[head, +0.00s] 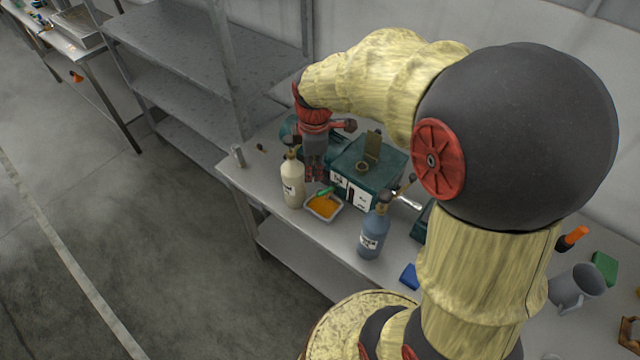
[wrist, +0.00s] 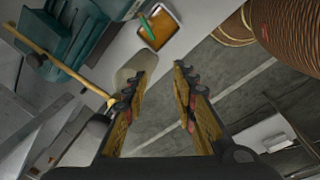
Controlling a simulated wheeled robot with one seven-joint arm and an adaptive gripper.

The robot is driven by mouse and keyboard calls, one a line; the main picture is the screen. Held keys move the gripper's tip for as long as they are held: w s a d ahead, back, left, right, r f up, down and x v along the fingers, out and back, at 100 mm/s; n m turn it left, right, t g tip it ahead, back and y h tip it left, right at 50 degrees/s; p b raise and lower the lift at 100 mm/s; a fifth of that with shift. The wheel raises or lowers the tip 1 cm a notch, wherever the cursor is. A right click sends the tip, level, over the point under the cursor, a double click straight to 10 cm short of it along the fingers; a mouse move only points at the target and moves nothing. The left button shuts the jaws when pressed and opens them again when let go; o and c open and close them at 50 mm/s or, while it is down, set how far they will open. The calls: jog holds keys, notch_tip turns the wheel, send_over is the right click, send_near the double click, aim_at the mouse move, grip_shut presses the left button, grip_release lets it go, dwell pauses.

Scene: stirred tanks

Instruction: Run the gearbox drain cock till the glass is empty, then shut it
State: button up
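The green gearbox (head: 385,175) stands on the bench with an open filler lid on top and white plates on its front. A small dark mark shows on one plate; I cannot make out a sight glass or its level. A green lever (head: 326,191), apparently the drain cock's, shows low at the front, above a shallow tray (head: 308,211) holding orange oil. The lever (wrist: 146,27) and tray (wrist: 175,38) also show in the wrist view. My gripper (head: 314,178) hangs by the gearbox's front, behind the cream bottle. In the wrist view its fingers (wrist: 164,82) are apart and empty.
A cream bottle (head: 293,186) stands left of the tray, close to my gripper. A blue-grey bottle (head: 373,236) stands right of it. A small metal cylinder (head: 238,156) is at the bench's left end. Empty shelves (head: 170,75) are behind left.

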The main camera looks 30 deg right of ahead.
aim_at(322, 192)
jog(key=w+d+f+n, duration=0.1)
jog(key=f, duration=0.2)
jog(key=w+d+f+n+g, duration=0.1)
jog(key=d+f+n, duration=0.1)
jog(key=f, duration=0.1)
jog(key=w+d+f+n+p, duration=0.1)
jog(key=d+f+n, duration=0.1)
jog(key=f, duration=0.1)
jog(key=shift+g, duration=0.3)
notch_tip(322, 192, down, 8)
jog(key=shift+r+b, duration=0.15)
jog(key=shift+b, duration=0.25)
jog(key=shift+c, duration=0.4)
grip_shut()
